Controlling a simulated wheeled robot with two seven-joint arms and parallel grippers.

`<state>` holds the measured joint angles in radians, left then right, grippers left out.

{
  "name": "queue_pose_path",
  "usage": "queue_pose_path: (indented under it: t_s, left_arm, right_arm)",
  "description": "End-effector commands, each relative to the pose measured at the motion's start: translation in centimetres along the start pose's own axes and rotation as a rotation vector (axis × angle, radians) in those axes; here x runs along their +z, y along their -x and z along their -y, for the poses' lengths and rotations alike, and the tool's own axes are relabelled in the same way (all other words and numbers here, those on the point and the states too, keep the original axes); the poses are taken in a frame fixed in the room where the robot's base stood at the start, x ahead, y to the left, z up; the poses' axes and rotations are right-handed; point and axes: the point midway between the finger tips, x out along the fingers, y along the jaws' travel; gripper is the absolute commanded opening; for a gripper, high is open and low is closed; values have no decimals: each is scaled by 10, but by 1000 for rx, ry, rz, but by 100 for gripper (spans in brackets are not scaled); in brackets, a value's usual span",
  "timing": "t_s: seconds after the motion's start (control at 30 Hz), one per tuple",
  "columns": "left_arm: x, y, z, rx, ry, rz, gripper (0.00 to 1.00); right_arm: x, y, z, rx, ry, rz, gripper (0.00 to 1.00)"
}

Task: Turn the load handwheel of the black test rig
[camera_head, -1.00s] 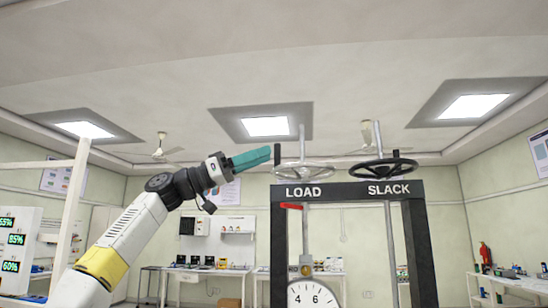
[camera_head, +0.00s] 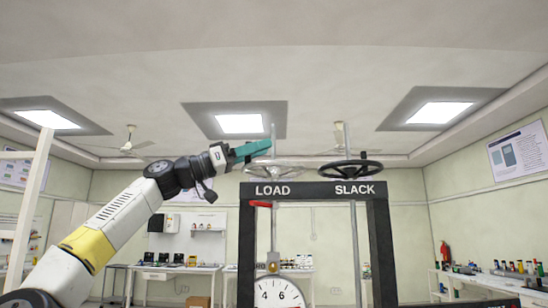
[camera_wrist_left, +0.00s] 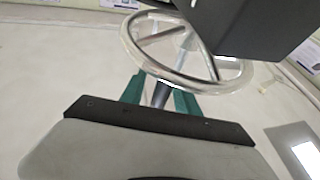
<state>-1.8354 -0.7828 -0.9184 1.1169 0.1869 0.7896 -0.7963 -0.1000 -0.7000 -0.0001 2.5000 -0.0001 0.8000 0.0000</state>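The black test rig (camera_head: 313,191) stands right of centre in the head view, with LOAD and SLACK labels on its top beam. The silver load handwheel (camera_head: 283,174) sits above LOAD; its rim and spokes fill the upper middle of the left wrist view (camera_wrist_left: 150,66). My left gripper (camera_head: 262,147) reaches over its left side. In the wrist view its two teal fingers (camera_wrist_left: 161,97) stand apart, with the wheel's dark handle (camera_wrist_left: 160,93) between them; gaps show, and contact is not clear. My right gripper is not in view.
A white dial (camera_head: 278,294) and a red pointer (camera_head: 260,204) are inside the frame. A white post (camera_head: 28,215) stands at the left. Benches line the back wall.

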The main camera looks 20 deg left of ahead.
Motion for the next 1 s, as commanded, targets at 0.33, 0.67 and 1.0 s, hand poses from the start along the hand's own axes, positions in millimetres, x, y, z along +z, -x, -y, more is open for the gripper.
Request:
queue_pose_path:
  t_s: [0.33, 0.67, 1.0]
  left_arm:
    - [0, 0, 0, 0, 0, 0, 2]
    - [0, 1, 0, 0, 0, 0, 0]
    - [0, 1, 0, 0, 0, 0, 0]
  right_arm:
    - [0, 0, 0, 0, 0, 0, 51]
    - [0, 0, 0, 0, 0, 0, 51]
    - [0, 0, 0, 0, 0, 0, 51]
